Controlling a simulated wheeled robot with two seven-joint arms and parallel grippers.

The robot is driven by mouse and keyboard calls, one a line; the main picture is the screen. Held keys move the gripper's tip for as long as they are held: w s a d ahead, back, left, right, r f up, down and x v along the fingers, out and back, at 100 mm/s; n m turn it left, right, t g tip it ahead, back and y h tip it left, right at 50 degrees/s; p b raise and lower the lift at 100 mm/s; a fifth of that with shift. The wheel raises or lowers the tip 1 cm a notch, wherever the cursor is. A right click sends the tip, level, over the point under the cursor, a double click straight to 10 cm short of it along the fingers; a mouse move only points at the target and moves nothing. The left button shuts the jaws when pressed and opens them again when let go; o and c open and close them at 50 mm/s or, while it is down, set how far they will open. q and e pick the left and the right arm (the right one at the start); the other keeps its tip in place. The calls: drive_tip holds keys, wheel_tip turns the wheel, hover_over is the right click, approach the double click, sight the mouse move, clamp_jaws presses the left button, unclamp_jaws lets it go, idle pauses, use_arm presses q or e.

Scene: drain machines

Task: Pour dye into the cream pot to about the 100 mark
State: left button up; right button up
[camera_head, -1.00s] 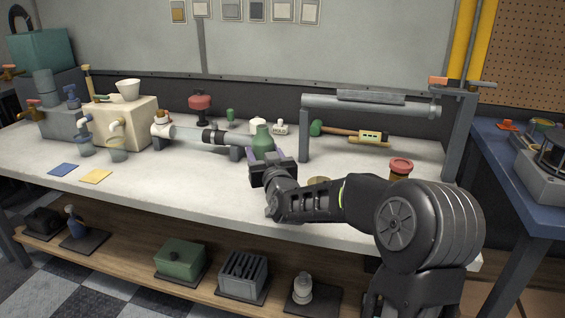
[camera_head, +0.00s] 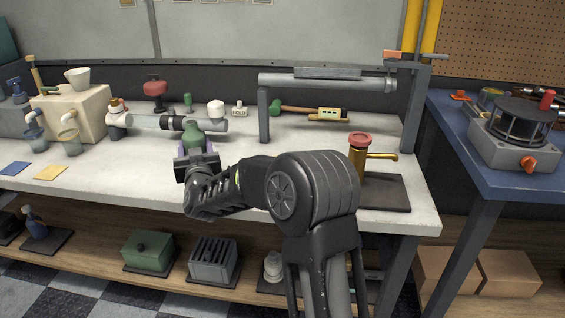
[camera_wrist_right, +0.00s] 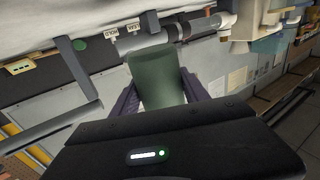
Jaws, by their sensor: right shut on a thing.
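My right gripper (camera_head: 196,160) is shut on a green bottle (camera_head: 193,133) and holds it roughly upright in front of the clear horizontal pipe. The bottle fills the space between the fingers in the right wrist view (camera_wrist_right: 157,78). A cream block-shaped machine (camera_head: 88,113) with a white funnel (camera_head: 77,78) stands at the left of the bench. A see-through cup (camera_head: 70,142) is under its spout, well left of the bottle. I cannot read any mark on this cup or tell its filling. My left gripper is not in view.
The clear pipe (camera_head: 150,121) lies between the cream machine and the bottle. A grey frame (camera_head: 263,115) stands to the right. A brass pump with a red top (camera_head: 359,150) is at the bench's right end. The bench front is mostly clear.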

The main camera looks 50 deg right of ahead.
drive_tip(key=s+d+m+g+h, duration=0.7)
drive_tip(key=s+d+m+g, duration=0.1)
drive_tip(key=d+g, duration=0.1)
drive_tip(key=shift+s+d+f+h, duration=0.15)
drive_tip(key=shift+s+d+h, duration=0.25)
drive_tip(key=shift+d, duration=0.5)
drive_tip(key=shift+s+d+r+m, duration=0.15)
drive_tip(key=shift+s+m, duration=0.15)
drive_tip(key=shift+m, duration=1.1)
drive_tip(key=shift+s+d+m, duration=0.1)
drive_tip(key=shift+s+m, duration=0.25)
drive_tip(key=shift+m, duration=1.05)
drive_tip(key=shift+s+d+r+m, duration=0.15)
drive_tip(key=shift+s+m, duration=0.15)
drive_tip(key=shift+m, duration=1.1)
drive_tip(key=shift+f, duration=0.1)
drive_tip(key=shift+w+a+f+m, duration=0.15)
drive_tip(key=shift+f+m, duration=0.15)
drive_tip(key=shift+m, duration=0.25)
drive_tip(key=shift+w+d+f+m, duration=0.15)
drive_tip(key=shift+f+m, duration=0.1)
drive_tip(key=shift+m, duration=0.3)
